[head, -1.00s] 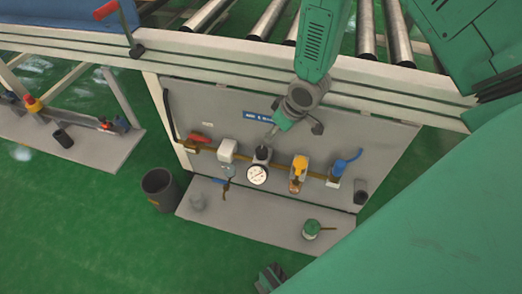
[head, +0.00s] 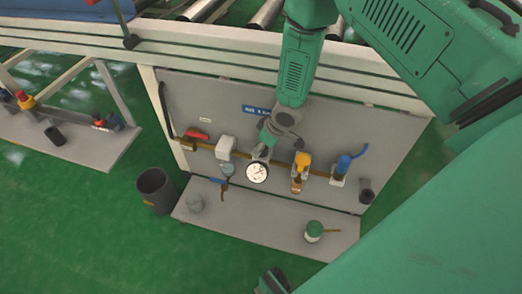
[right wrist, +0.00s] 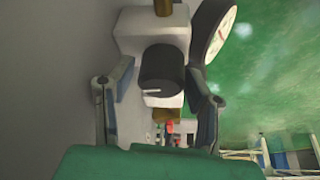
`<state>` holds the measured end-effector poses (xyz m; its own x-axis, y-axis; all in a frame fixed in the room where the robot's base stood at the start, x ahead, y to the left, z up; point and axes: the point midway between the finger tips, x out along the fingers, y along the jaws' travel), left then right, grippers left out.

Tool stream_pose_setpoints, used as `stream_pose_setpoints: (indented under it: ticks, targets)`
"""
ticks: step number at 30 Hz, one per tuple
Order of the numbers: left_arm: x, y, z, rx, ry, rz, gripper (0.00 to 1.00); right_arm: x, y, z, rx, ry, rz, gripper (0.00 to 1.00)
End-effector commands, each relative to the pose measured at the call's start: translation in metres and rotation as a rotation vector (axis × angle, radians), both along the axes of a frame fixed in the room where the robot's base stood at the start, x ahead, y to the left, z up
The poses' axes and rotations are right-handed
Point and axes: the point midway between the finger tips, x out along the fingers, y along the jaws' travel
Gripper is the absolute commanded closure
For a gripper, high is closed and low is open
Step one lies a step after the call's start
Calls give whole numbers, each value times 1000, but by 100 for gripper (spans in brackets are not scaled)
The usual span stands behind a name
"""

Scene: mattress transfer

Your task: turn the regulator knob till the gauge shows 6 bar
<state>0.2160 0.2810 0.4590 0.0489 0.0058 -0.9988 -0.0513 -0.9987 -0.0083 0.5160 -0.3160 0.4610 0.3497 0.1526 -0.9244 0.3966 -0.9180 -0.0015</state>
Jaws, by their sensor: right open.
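The regulator's black knob (right wrist: 162,68) is on a pale body (right wrist: 146,30) in the right wrist view. My right gripper (right wrist: 160,97) is open, with one finger on either side of the knob; I cannot tell whether they touch it. In the head view the right gripper (head: 266,139) is over the regulator and hides most of it. The needle is too small to read.
The grey panel (head: 210,98) carries a red-handled valve (head: 197,134), a yellow-topped unit (head: 301,163) and a blue-handled fitting (head: 345,162) along a pipe. A green-topped pot (head: 314,230) stands on the lower shelf (head: 255,222). A dark bin (head: 156,188) stands left.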

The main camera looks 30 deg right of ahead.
Motion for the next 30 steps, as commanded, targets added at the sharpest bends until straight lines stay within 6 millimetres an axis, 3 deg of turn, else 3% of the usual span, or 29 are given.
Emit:
stream_pose_setpoints:
  ticks: [10, 11, 14, 20, 25, 30]
  targets:
    - [0, 0, -2, 0, 0, 0, 100, 2, 1, -4, 0, 0, 0, 56]
    - [0, 0, -2, 0, 0, 0, 100, 2, 1, -4, 0, 0, 0, 59]
    - [0, 0, -2, 0, 0, 0, 100, 2, 1, -4, 0, 0, 0, 93]
    - [0, 0, 2, 0, 0, 0, 100, 2, 1, -3, 1, 1, 15, 93]
    - [0, 0, 25, 0, 0, 0, 100, 2, 0, 0, 5, 1, 137, 93]
    - [0, 0, 32, 0, -1, 0, 100, 1, 1, -3, 5, 2, 264, 93]
